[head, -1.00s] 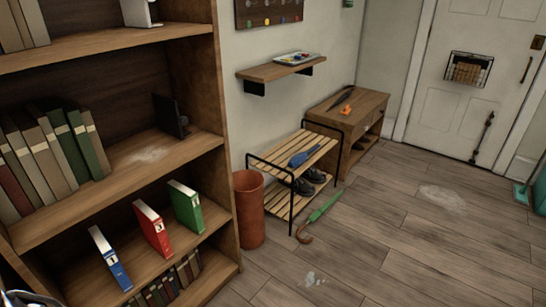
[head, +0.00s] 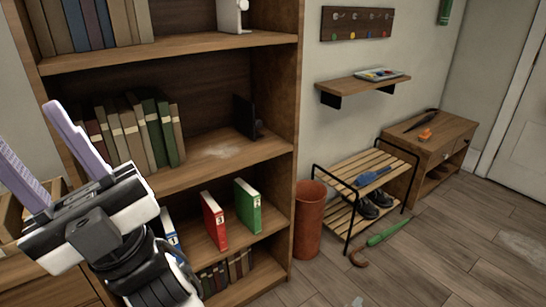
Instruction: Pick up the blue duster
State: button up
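A blue duster (head: 373,176) lies on the top slats of the shoe rack (head: 352,164), right of the bookcase in the head view. It looks like a blue paddle shape with a handle; its details are too small to tell. My gripper (head: 31,142) is raised at the far left, in front of the bookcase. Its two purple fingers are spread wide apart with nothing between them. It is far from the duster, with the bookcase between them in the picture.
The bookcase (head: 270,110) holds books and binders. A terracotta bin (head: 308,220) stands beside the rack. A green umbrella (head: 388,233) lies on the floor in front of it. A wall shelf (head: 350,90) hangs above. A wooden bench (head: 440,131) stands right. Floor at lower right is mostly clear.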

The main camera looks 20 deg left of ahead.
aim_at(364, 179)
jog(key=i+z, duration=0.3)
jog(key=i, duration=0.75)
jog(key=i+l+u, duration=0.15)
jog(key=i, duration=0.45)
jog(key=i+l+u, duration=0.15)
jog(key=i, duration=0.45)
jog(key=i+l+u, duration=0.2)
jog(key=i, duration=0.15)
jog(key=i+l+u, duration=0.25)
jog(key=i+j, duration=0.45)
jog(key=j, duration=0.2)
